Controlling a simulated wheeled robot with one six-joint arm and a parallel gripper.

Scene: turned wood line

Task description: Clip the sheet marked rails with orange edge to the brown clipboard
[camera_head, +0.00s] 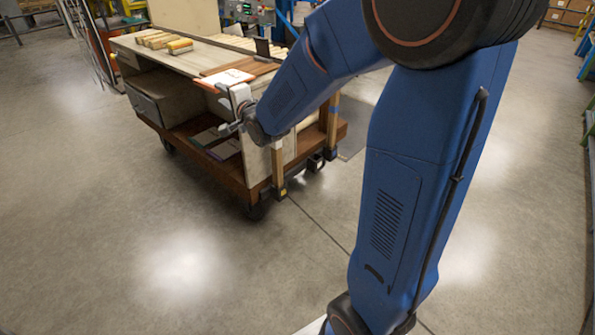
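A white sheet with an orange edge (228,77) is at the near edge of the cart top; its printed word is too small to read. The brown clipboard (262,68) lies flat just right of and behind it, with a dark upright piece, perhaps its clip, at its far end. I cannot tell whether the sheet overlaps the board. My gripper (228,128) is at the cart's near side, just below and in front of the sheet. Its fingers are small and partly hidden, so I cannot tell whether they are open or hold the sheet.
The wooden cart (175,62) carries several pale wood blocks (163,41) at its far left. Its lower shelf (240,175) holds flat sheets or folders (215,142). My blue arm covers the cart's right side. The concrete floor in front and left is clear.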

